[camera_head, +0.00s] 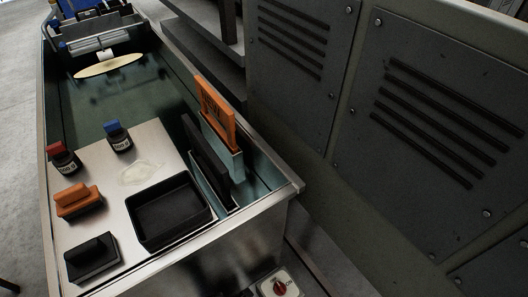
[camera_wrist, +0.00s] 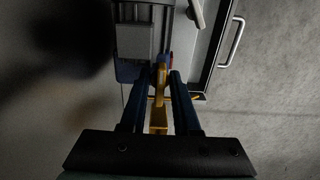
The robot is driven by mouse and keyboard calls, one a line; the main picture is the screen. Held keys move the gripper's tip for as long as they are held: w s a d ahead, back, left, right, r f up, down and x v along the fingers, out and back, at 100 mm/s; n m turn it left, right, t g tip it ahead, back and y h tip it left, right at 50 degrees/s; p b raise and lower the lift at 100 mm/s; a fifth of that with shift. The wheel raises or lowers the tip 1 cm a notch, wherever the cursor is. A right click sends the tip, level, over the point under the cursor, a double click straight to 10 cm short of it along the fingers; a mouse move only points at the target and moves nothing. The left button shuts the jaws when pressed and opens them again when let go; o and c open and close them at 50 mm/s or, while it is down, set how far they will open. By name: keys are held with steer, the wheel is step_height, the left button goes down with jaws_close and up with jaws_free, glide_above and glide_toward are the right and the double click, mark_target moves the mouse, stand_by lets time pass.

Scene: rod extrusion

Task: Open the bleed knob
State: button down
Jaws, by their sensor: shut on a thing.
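My gripper (camera_wrist: 162,78) shows in the wrist view as two dark blue fingers reaching up from a black mount. It is shut on a narrow yellow part (camera_wrist: 158,115) that stands between the fingers. I cannot tell for sure whether this yellow part is the bleed knob. A grey boxy housing (camera_wrist: 138,40) is just beyond the fingertips. A small red spot shows by the right fingertip. My gripper is not in the head view. There, a red rotary knob on a pale plate (camera_head: 281,288) shows at the bottom edge.
In the head view, a metal trough (camera_head: 168,268) holds a black tray (camera_head: 205,222), an orange-handled block (camera_head: 78,200), a black block (camera_head: 92,258) and two small bottles. Grey vented panels (camera_head: 345,150) stand on the right. In the wrist view, a metal handle (camera_wrist: 232,42) is at upper right.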

steer(key=shift+n, duration=1)
steer(key=c, duration=0.6)
jaws_free()
steer(key=shift+o, duration=0.2)
steer(key=shift+r+p, duration=0.1)
steer(key=shift+p, duration=0.2)
